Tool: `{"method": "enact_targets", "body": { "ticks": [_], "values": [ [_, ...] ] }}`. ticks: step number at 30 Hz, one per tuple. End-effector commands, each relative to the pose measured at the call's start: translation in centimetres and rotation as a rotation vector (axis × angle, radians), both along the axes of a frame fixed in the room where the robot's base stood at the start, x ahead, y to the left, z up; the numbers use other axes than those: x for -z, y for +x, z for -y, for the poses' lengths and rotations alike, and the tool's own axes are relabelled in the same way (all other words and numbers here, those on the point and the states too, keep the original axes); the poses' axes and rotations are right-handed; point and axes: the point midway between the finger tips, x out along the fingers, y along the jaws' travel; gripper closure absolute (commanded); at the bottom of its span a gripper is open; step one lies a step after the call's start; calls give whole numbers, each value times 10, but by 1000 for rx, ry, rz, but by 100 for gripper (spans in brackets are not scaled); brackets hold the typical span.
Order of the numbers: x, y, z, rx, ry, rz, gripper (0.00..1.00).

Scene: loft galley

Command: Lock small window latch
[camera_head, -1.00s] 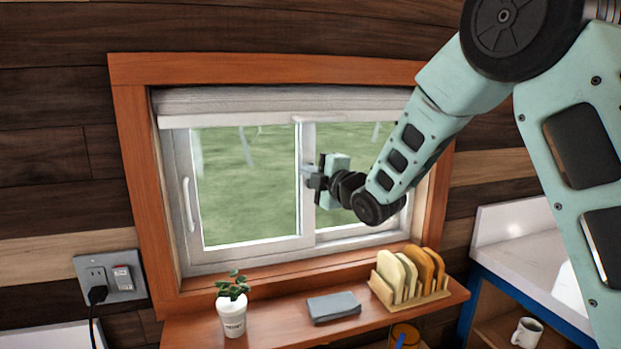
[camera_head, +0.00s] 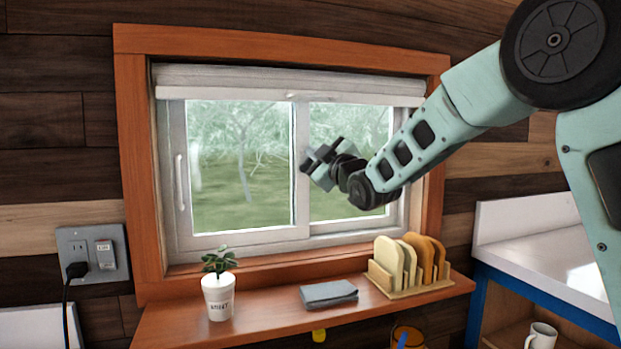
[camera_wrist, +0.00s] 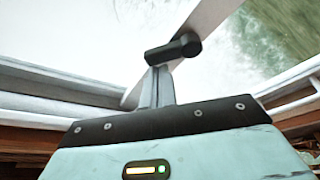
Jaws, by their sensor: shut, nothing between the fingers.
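The small window (camera_head: 240,235) has two panes in a pale frame, with an upright bar between them. In the wrist view, a dark, short lever (camera_wrist: 172,48), which looks like the latch, sits against the pale upright bar (camera_wrist: 205,22). My gripper (camera_wrist: 157,72) is shut and empty, with its fingertips at the near side of the lever. I cannot tell whether they touch it.
A wooden shelf (camera_head: 250,323) below the window holds a potted plant (camera_head: 218,290), a folded grey cloth (camera_head: 328,293) and a rack (camera_head: 408,288) with bread-like slices. A rolled blind (camera_head: 250,78) hangs above. A white handle (camera_head: 180,182) is on the left sash.

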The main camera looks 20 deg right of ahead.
Motion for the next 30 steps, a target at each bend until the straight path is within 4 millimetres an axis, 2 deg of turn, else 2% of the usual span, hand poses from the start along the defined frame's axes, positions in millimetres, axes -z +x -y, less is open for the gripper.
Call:
{"method": "enact_targets", "body": {
  "ticks": [1,20,30],
  "values": [
    [10,0,2,2,44,3,100],
    [22,0,19,-1,611,2,100],
    [9,1,20,0,606,0,100]
  ]
}}
